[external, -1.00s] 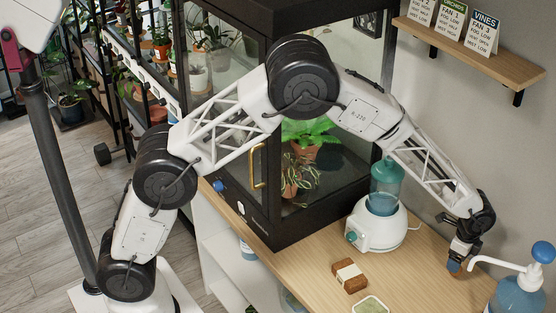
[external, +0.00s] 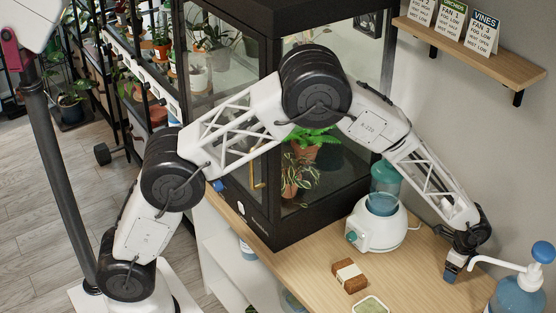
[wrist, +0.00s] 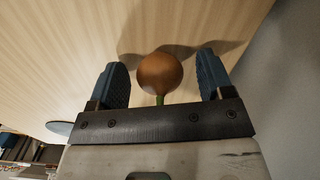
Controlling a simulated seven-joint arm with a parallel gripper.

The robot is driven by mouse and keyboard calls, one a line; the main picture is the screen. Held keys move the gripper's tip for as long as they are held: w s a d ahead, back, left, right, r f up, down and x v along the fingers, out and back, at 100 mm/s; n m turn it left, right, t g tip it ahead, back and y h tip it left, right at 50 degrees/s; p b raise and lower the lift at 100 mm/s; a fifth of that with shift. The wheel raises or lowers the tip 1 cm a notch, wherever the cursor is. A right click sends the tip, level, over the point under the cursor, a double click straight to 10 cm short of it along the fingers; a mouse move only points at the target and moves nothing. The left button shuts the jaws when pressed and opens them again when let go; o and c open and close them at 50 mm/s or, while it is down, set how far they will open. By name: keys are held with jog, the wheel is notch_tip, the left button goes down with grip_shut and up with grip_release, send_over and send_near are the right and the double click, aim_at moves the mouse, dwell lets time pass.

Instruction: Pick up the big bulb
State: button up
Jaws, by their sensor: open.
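In the wrist view a round brown bulb (wrist: 160,72) with a short green shoot lies on the pale wooden table. It is between the two blue fingers of my gripper (wrist: 161,78), with a gap showing on either side. My gripper is open and holds nothing. In the external view my gripper (external: 454,270) points down, low over the right part of the table, beside the pump bottle. The bulb cannot be made out in that view. No second bulb shows for comparing size.
A blue pump bottle (external: 519,293) stands close right of my gripper. A white humidifier with a teal tank (external: 377,221) stands to the left. A wrapped brown block (external: 350,276) and a small green-filled dish (external: 370,305) lie nearer. A black glass cabinet (external: 262,222) stands behind.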

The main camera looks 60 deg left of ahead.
jog(key=shift+c, duration=0.2)
jog(key=c, duration=1)
jog(key=shift+r, duration=0.1)
jog(key=shift+r, duration=0.4)
notch_tip(320, 180, up, 3)
jog(key=shift+f, duration=0.1)
jog(key=s+a, duration=0.2)
jog(key=s, duration=0.2)
jog(key=s+a, duration=0.3)
jog(key=s, duration=0.2)
jog(key=s+a+r, duration=0.1)
jog(key=s+a, duration=0.1)
jog(key=s, duration=0.3)
jog(key=shift+a+r, duration=0.1)
jog(key=shift+a, duration=0.25)
